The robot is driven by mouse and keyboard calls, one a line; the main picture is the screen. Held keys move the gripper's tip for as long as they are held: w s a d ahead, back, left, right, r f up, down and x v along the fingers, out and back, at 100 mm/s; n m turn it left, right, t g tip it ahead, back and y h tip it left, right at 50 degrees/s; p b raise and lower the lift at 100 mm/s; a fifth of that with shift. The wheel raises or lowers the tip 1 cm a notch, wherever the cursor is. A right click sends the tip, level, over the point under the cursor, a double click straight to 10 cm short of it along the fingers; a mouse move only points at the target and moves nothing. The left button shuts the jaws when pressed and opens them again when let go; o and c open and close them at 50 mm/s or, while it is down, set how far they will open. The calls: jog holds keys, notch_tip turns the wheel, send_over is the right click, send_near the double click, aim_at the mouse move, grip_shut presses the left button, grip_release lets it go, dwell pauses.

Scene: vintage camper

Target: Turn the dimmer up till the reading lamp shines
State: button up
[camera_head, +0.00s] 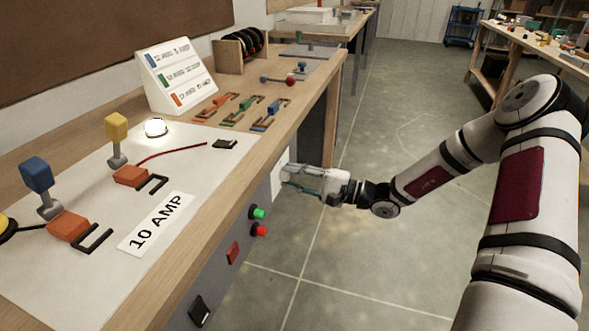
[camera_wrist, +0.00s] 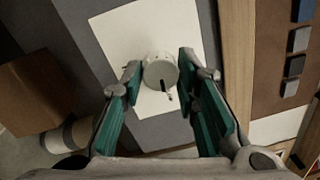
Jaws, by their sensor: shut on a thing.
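The dimmer is a pale round knob (camera_wrist: 158,68) with a dark pointer mark, on a white plate (camera_wrist: 120,35) on the bench's front panel. The mark points down and slightly right in the wrist view. My gripper (camera_wrist: 160,75) has its fingers on either side of the knob and is shut on it. In the head view my gripper (camera_head: 288,178) reaches the panel from the right and hides the knob. A small dome lamp (camera_head: 156,128) on the benchtop glows bright white. I cannot tell whether it is the reading lamp.
A green button (camera_head: 258,213) and a red button (camera_head: 261,231) stick out of the panel left of my gripper. The benchtop (camera_head: 262,135) holds several clips and a "10 AMP" label (camera_head: 157,223). The floor (camera_head: 400,255) in front is clear.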

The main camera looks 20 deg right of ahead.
jog(key=m+p, duration=0.3)
jog(key=m, duration=0.1)
jog(key=shift+s+m+h+p, duration=0.1)
jog(key=shift+m+h+p, duration=0.2)
jog(key=shift+m, duration=0.1)
jog(key=m+p, duration=0.2)
jog(key=m, duration=0.2)
jog(key=m+p, duration=0.2)
jog(key=m, duration=0.2)
jog(key=shift+m+p, duration=0.65)
jog(key=shift+m, duration=1.55)
jog(key=o, duration=1.2)
jog(key=shift+c, duration=0.2)
